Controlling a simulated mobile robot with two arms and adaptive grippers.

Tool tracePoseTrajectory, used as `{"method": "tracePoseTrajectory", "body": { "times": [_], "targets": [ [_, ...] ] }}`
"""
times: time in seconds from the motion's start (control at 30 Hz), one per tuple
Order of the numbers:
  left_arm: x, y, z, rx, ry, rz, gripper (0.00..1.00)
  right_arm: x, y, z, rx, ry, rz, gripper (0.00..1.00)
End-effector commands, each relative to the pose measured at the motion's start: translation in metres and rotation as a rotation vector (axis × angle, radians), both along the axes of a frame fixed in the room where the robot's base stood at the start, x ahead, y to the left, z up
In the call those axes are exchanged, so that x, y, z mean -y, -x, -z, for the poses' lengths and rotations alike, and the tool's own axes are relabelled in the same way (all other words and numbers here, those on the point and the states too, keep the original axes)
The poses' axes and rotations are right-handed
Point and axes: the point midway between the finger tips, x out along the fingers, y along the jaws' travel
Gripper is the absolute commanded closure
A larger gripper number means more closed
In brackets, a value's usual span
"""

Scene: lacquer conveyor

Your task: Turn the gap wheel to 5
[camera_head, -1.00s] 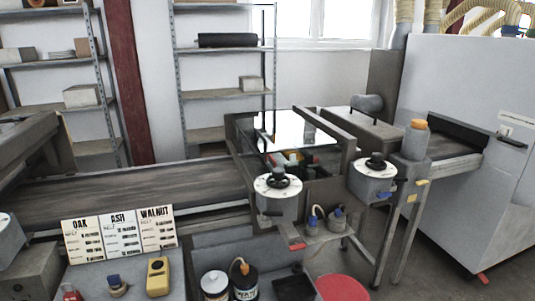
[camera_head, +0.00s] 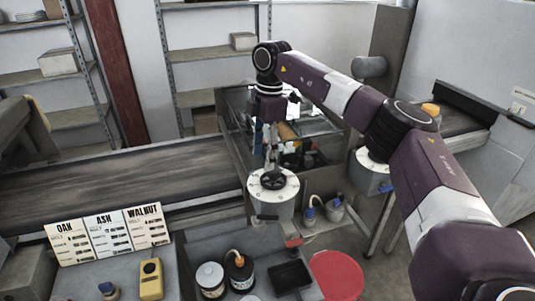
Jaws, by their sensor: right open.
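A round white dial (camera_head: 273,192) with marks around its face and a black handwheel (camera_head: 273,180) on top stands at the front of the machine. A second white dial (camera_head: 369,172) is to its right, mostly hidden by my right arm. I cannot read which one is the gap wheel or the numbers on either. My right gripper (camera_head: 271,162) points down just above the left dial's black handwheel. It is open, with its fingers small in the picture; I cannot tell whether they touch the wheel. My left gripper is not in view.
A conveyor belt (camera_head: 120,180) runs to the left. Oak, ash and walnut cards (camera_head: 108,234) stand in front of it. Cans (camera_head: 210,278), a yellow device (camera_head: 151,279), a black tray (camera_head: 289,277) and a red round lid (camera_head: 336,275) are nearer. Small bottles (camera_head: 310,212) sit right of the dial.

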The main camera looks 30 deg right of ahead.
Motion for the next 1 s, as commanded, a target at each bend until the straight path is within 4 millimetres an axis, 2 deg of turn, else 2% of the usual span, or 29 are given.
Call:
{"method": "tracePoseTrajectory", "body": {
  "times": [0.03, 0.1, 0.2, 0.7, 1.0],
  "targets": [
    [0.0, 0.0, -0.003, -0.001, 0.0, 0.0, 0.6, 0.014, 0.004, -0.014, -0.005, 0.04, 0.034, 0.53],
    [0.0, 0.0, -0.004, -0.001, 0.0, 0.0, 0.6, 0.026, 0.008, -0.022, -0.015, 0.076, 0.069, 0.53],
    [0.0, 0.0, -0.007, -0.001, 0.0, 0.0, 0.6, 0.033, 0.011, -0.021, -0.021, 0.096, 0.09, 0.53],
    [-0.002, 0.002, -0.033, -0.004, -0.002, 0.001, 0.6, 0.031, 0.011, 0.046, -0.021, 0.092, 0.087, 0.53],
    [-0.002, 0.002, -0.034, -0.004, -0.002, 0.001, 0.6, 0.031, 0.01, 0.053, -0.018, 0.091, 0.086, 0.53]
  ]
}}
